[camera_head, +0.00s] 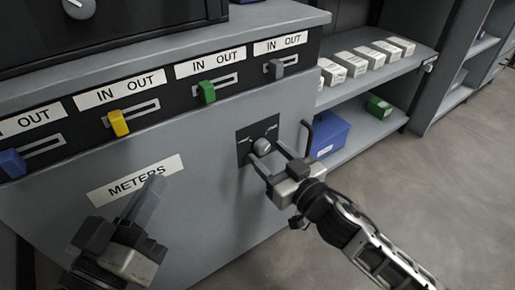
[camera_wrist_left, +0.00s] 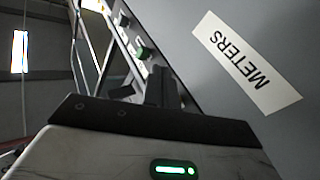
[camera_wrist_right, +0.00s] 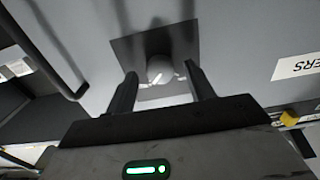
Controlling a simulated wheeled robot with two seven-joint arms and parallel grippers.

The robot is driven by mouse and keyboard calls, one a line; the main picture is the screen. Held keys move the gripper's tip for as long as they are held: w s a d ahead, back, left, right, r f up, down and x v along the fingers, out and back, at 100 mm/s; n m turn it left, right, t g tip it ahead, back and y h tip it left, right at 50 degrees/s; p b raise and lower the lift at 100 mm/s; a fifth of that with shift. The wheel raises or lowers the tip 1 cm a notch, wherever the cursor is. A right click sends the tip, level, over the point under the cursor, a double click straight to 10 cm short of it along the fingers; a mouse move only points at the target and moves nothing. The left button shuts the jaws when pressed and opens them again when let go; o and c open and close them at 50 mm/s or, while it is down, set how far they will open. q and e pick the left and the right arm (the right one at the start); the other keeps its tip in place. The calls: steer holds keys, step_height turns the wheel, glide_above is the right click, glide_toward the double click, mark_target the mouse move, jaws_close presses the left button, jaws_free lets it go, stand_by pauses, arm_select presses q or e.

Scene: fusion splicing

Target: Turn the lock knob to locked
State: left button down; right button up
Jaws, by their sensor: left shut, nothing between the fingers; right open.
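The lock knob (camera_head: 262,146) is a round grey knob on a dark square plate (camera_head: 243,152) on the cabinet front. In the right wrist view the knob (camera_wrist_right: 160,69) shows a pale line across its face. My right gripper (camera_head: 266,165) is open, with its fingers on either side of the knob; I cannot tell whether they touch it. It also shows in the right wrist view (camera_wrist_right: 160,84). My left gripper (camera_head: 150,190) is shut and empty in front of the METERS label (camera_head: 112,190). In the left wrist view its fingers (camera_wrist_left: 160,82) are together.
Blue (camera_head: 12,163), yellow (camera_head: 118,122), green (camera_head: 207,92) and grey (camera_head: 276,68) sliders sit in IN/OUT slots above. A dark handle (camera_head: 307,137) is just right of the knob plate. A shelf (camera_head: 385,72) with white boxes stands at the right. Floor (camera_head: 440,180) at right is clear.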

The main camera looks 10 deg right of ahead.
steer(key=shift+w+a, duration=0.1)
steer(key=shift+w, duration=0.35)
arm_select(q)
steer(key=shift+w+a+r, duration=0.15)
steer(key=shift+w+r, duration=0.05)
steer(key=shift+w, duration=0.1)
arm_select(e)
steer(key=shift+c, duration=0.3)
arm_select(q)
steer(key=shift+t, duration=0.3)
arm_select(e)
steer(key=c, duration=0.9)
